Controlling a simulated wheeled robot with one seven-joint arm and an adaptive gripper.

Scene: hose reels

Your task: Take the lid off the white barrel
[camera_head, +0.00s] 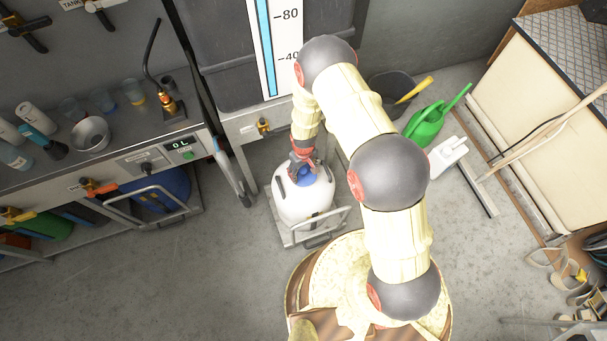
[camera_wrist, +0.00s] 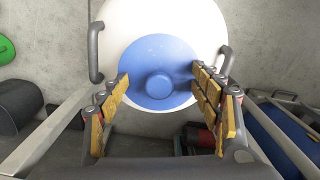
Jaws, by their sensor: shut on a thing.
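The white barrel (camera_head: 304,201) stands upright on a small wheeled cart, with a dark handle on each side of its top. Its round blue lid (camera_head: 306,178) is at the top of the barrel; it also shows in the wrist view (camera_wrist: 158,72) with a raised knob in the middle. My gripper (camera_head: 303,167) reaches down from above, and in the wrist view my gripper (camera_wrist: 160,77) has one finger on each side of the lid's rim, shut on it. I cannot tell whether there is a gap under the lid. My gripper partly hides the lid in the head view.
The cart's metal rail (camera_head: 316,228) is in front of the barrel. A workbench (camera_head: 120,140) with jars and cups is on the left. A green watering can (camera_head: 425,124) and a dark bucket (camera_head: 385,92) stand at right. The floor at lower left is clear.

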